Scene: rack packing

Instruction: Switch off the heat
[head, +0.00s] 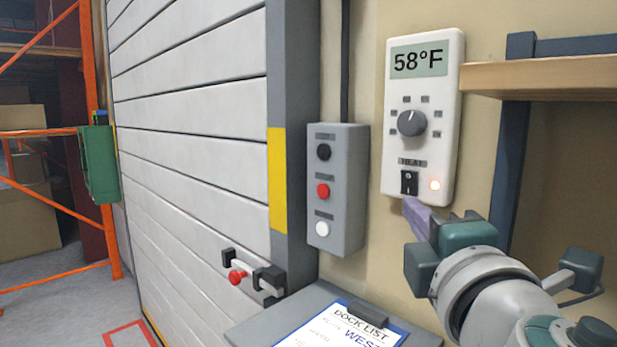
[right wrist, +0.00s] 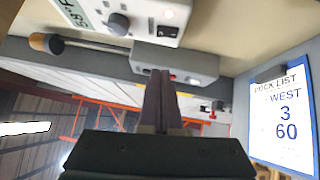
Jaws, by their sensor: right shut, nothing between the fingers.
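A white thermostat (head: 449,125) is fixed to the wall and reads 58°F above a round grey dial (head: 412,123). My left gripper is not in view.
A grey control box (head: 350,190) with black, red and white buttons is left of the thermostat. A wooden shelf (head: 540,75) juts out at right. A clipboard (head: 345,325) lies below. A roller door (head: 190,130) and orange rack (head: 90,100) are at left.

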